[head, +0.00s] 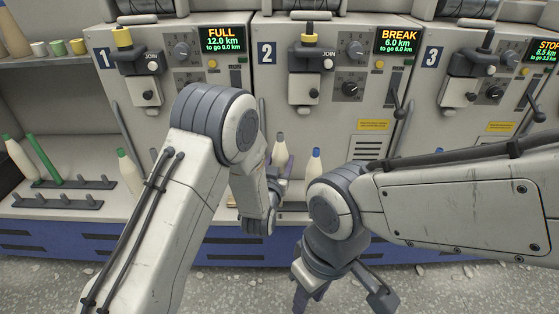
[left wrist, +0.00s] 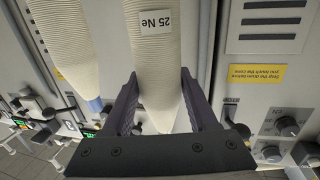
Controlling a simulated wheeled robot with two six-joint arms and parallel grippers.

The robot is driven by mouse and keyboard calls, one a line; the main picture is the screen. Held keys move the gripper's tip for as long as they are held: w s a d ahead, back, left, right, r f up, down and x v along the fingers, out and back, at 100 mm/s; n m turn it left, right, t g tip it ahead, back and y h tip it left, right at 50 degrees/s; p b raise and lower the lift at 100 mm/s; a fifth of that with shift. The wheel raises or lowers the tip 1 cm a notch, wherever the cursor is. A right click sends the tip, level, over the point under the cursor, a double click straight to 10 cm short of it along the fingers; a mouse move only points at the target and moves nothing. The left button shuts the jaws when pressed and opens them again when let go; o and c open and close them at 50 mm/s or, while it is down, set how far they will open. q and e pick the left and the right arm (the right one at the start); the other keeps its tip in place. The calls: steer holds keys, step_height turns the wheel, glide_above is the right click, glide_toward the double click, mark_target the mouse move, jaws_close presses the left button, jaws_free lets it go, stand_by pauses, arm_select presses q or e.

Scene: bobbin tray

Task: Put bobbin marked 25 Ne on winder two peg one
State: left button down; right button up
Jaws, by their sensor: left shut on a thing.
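The bobbin marked 25 Ne (left wrist: 155,55) is cream with a pale tip, and its label shows in the left wrist view. My left gripper (left wrist: 165,110) is shut around its tip end. In the head view this bobbin (head: 280,150) stands roughly upright in front of winder two (head: 330,125), with my left gripper (head: 283,168) partly hidden by my arm. A blue-tipped bobbin (head: 314,164) is just right of it, apart. My arms hide most of winder two's pegs and the held bobbin's foot. My right gripper (head: 342,294) is open and empty, low in front of the bench.
Another green-tipped bobbin (head: 129,173) stands nearby. Winder three (head: 470,100) is at the right. Winder two's screen (head: 399,40) reads BREAK.

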arm_select(q)
steer(key=shift+f+b, duration=1.1)
steer(key=shift+f, duration=0.75)
steer(key=shift+f+b, duration=0.6)
steer(key=shift+b, duration=0.05)
steer(key=shift+c, duration=2.3)
jaws_free()
steer(key=shift+s, duration=0.2)
